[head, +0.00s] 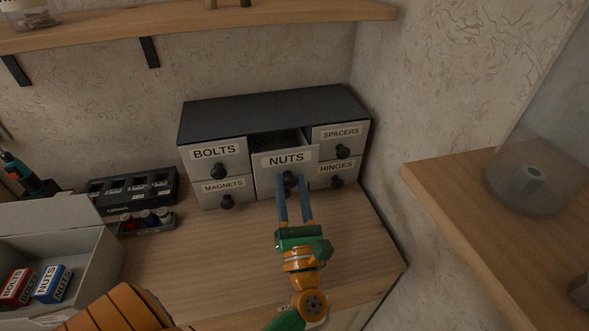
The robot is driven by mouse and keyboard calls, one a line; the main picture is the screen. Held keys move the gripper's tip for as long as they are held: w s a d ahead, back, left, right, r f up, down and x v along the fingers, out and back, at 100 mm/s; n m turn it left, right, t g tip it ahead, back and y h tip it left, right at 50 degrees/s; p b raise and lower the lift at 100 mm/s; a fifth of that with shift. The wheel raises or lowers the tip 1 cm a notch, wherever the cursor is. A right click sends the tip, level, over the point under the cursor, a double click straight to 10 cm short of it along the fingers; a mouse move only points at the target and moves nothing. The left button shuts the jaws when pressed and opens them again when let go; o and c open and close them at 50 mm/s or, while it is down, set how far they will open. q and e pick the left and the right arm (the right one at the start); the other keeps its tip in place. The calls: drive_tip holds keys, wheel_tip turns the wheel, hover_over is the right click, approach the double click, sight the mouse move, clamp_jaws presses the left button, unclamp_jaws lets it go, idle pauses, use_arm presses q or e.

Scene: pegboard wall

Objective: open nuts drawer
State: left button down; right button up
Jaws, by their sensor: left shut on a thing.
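The nuts drawer (268,184) is in the middle column of a dark cabinet (270,112) at the back of the bench. It stands pulled out past the drawers beside it, and a dark gap shows above its front. My left gripper (292,188) is shut on the drawer's black knob (290,178), with its two blue fingers reaching up to it from the front. The fingertips partly cover the knob. The inside of the drawer is mostly hidden by its front. My right gripper does not show.
Bolts (214,160), magnets (222,190), spacers (340,140) and hinges (334,172) drawers flank it, flush in the cabinet. A grey bin (92,238) with small boxes is at left, near a black battery rack (134,190). A wooden shelf (470,225) juts in at right.

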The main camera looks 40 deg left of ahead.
use_arm(q)
drive_tip(key=s+d, duration=0.3)
drive_tip(key=d, duration=0.1)
drive_tip(key=shift+s+b, duration=0.2)
drive_tip(key=shift+b, duration=0.15)
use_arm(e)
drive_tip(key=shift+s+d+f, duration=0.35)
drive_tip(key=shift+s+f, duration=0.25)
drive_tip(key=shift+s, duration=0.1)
use_arm(q)
drive_tip(key=shift+c, duration=2.2)
unclamp_jaws()
drive_tip(key=shift+a, duration=0.1)
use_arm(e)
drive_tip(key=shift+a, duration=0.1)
